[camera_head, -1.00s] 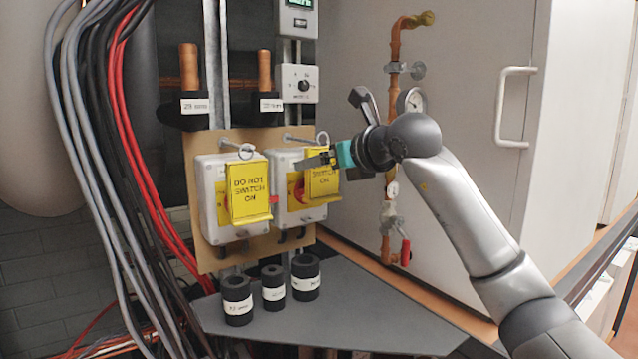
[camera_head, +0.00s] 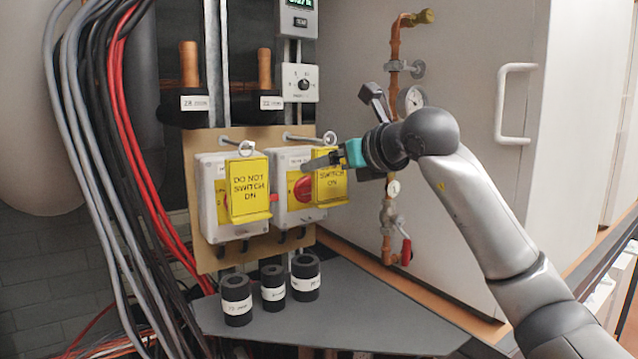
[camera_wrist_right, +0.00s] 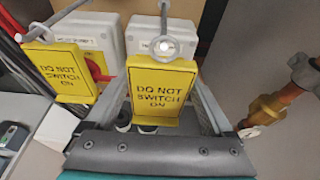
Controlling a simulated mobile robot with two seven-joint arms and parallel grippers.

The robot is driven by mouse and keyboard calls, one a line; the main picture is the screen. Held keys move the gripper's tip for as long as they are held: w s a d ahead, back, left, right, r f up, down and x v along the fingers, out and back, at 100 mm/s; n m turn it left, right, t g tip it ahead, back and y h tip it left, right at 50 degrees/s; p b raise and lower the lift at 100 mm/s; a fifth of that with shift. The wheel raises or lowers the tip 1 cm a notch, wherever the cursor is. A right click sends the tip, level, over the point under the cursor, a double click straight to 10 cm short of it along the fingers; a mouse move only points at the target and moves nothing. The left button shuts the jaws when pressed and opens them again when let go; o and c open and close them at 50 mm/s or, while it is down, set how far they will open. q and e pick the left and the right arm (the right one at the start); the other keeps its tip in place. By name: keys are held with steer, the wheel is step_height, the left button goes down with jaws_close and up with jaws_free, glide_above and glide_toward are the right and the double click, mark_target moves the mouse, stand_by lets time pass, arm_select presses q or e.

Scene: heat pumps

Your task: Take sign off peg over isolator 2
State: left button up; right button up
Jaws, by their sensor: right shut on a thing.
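The yellow "DO NOT SWITCH ON" sign (camera_head: 330,186) is upright in front of the right side of isolator 2 (camera_head: 292,160). Its ring (camera_head: 329,138) is at the outer end of the peg (camera_head: 300,137); I cannot tell whether the ring is still around the tip. My right gripper (camera_head: 322,161) is shut on this sign, which shows between its fingers in the right wrist view (camera_wrist_right: 158,92). The ring (camera_wrist_right: 164,47) shows above it there. The red knob (camera_head: 303,189) of isolator 2 is visible left of the sign. My left gripper is out of view.
A second yellow sign (camera_head: 249,187) hangs in front of the left isolator (camera_head: 208,200). Cables (camera_head: 95,150) run at the left. Several black caps stand on the grey shelf (camera_head: 370,315). A copper pipe (camera_head: 393,85) with gauges and valves stands close right of the gripper.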

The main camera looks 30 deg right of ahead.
mark_target(332, 171)
steer(key=shift+s+d+r+b, duration=0.1)
steer(key=shift+s+b, duration=0.55)
steer(key=shift+s, duration=0.55)
steer(key=shift+s+d+b, duration=0.1)
steer(key=shift+s+b, duration=0.5)
steer(key=shift+s, duration=0.55)
